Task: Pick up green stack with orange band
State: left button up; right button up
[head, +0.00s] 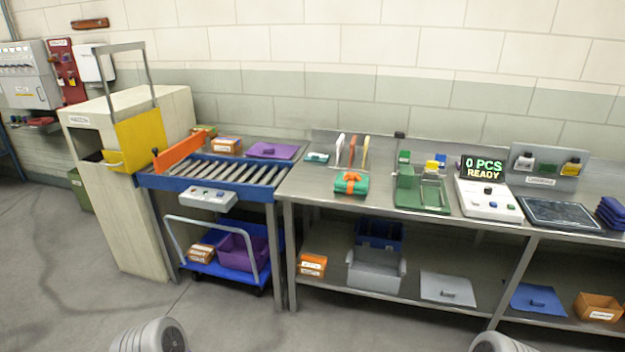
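The green stack (347,187) lies on the metal worktable, near its front edge and left of the green fixture. An orange band (351,181) is around it, crossing over its top with a knot-like bump. Neither of my grippers shows in the head view. Only two grey rounded parts, likely of my own arms, show at the bottom edge, far from the stack.
Upright dividers (352,151) stand behind the stack. A green fixture (421,195) and a counting scale (488,200) stand to its right. A roller conveyor (229,172) adjoins on the left. A blue cart (213,271) stands under the conveyor. Floor in front is clear.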

aim_at(352, 182)
jog(key=u, duration=1)
jog(key=i, duration=2.45)
jog(key=z, duration=0.85)
